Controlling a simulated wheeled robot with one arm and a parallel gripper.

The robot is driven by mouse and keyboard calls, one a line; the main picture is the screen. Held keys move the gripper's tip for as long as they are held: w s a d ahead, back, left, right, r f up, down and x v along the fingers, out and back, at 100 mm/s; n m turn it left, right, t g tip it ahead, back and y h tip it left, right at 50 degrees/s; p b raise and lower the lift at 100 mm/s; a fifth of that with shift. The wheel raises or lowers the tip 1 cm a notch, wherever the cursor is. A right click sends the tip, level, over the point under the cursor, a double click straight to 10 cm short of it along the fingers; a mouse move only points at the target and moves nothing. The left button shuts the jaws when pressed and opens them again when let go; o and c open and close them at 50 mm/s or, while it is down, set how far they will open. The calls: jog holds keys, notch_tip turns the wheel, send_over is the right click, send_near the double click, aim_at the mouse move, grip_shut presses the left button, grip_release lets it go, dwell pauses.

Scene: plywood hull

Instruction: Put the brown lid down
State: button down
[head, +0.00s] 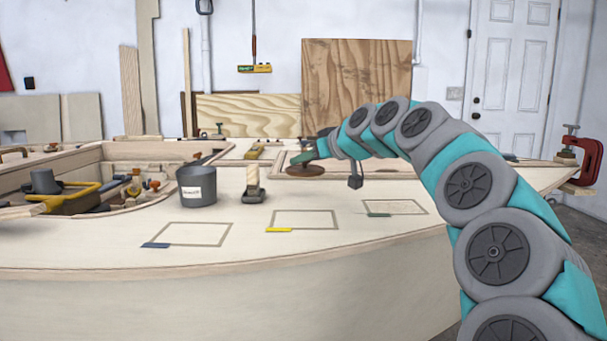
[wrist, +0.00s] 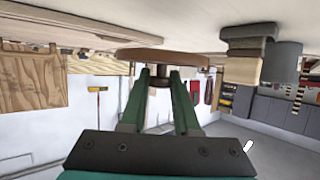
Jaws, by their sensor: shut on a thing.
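The brown lid (head: 303,170) is a flat round disc at the far middle of the plywood deck (head: 250,245). My gripper (head: 310,155) is shut on it from above, with my arm reaching over from the right. In the wrist view, which looks upside down, the lid (wrist: 165,57) spans the green fingertips (wrist: 162,72), which grip something at its middle that is mostly hidden. The lid looks level and close to the deck. I cannot tell whether it touches.
Three outlined rectangles (head: 305,219) on the near deck are empty. A recess with tools (head: 110,185) lies left. A red clamp (head: 583,160) grips the right edge.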

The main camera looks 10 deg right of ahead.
aim_at(303, 192)
jog(key=shift+w+f, duration=0.1)
jog(key=shift+w, duration=0.25)
jog(key=shift+f, duration=1.75)
jog(key=shift+f+b, duration=0.1)
jog(key=shift+b, duration=0.2)
jog(key=shift+a+f+b, duration=0.1)
jog(key=shift+f+b, duration=0.3)
jog(key=shift+f, duration=0.05)
jog(key=shift+f, duration=0.1)
jog(key=c, duration=0.6)
grip_release()
jog(key=shift+f, duration=0.15)
jog(key=shift+c, duration=0.2)
